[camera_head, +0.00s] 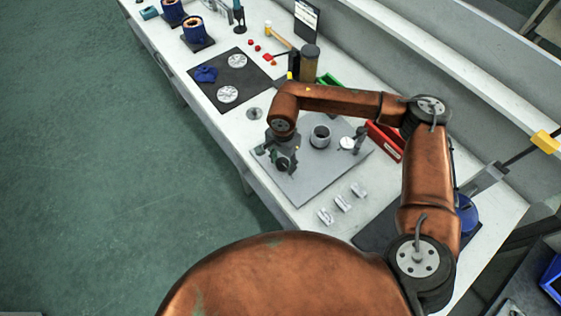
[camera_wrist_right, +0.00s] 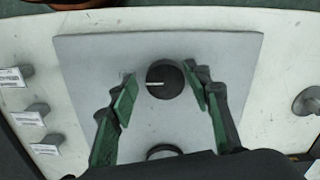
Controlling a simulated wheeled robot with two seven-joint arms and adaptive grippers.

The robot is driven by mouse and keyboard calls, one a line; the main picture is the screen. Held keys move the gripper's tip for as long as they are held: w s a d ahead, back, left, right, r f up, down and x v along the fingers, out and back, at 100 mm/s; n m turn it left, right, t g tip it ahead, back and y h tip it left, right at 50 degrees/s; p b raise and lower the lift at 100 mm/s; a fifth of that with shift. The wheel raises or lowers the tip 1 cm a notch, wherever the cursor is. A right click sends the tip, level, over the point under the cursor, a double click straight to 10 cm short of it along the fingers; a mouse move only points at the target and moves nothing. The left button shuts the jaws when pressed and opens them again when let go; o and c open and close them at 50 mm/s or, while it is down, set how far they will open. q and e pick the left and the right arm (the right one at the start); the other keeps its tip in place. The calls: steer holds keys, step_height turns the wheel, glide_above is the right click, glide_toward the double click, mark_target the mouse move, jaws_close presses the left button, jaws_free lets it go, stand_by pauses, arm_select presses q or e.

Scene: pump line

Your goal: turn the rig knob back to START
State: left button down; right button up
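The rig knob (camera_wrist_right: 168,79) is round and black with a white pointer line that points to the left in the right wrist view. It sits on the grey rig plate (camera_wrist_right: 95,60), also visible in the head view (camera_head: 305,185). No START label can be read. My right gripper (camera_wrist_right: 161,94) is open, with green-padded fingers on either side of the knob. A gap shows on both sides, so it is not gripping it. In the head view my right gripper (camera_head: 283,160) is over the plate's left part and hides the knob. My left gripper is not in view.
On the plate stand a grey hollow cylinder (camera_head: 320,136) and a dial gauge (camera_head: 347,143). Small grey labelled blocks (camera_head: 343,202) lie at its front edge. A red bin (camera_head: 386,141) is to the right. A black mat (camera_head: 240,80) with discs lies farther back.

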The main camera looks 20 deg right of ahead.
mark_target(283, 163)
steer(key=shift+o, duration=0.4)
steer(key=shift+w+d, duration=0.1)
steer(key=shift+w, duration=0.05)
steer(key=shift+r, duration=0.1)
steer(key=shift+r, duration=0.25)
step_height(283, 163, up, 11)
steer(key=shift+r, duration=0.15)
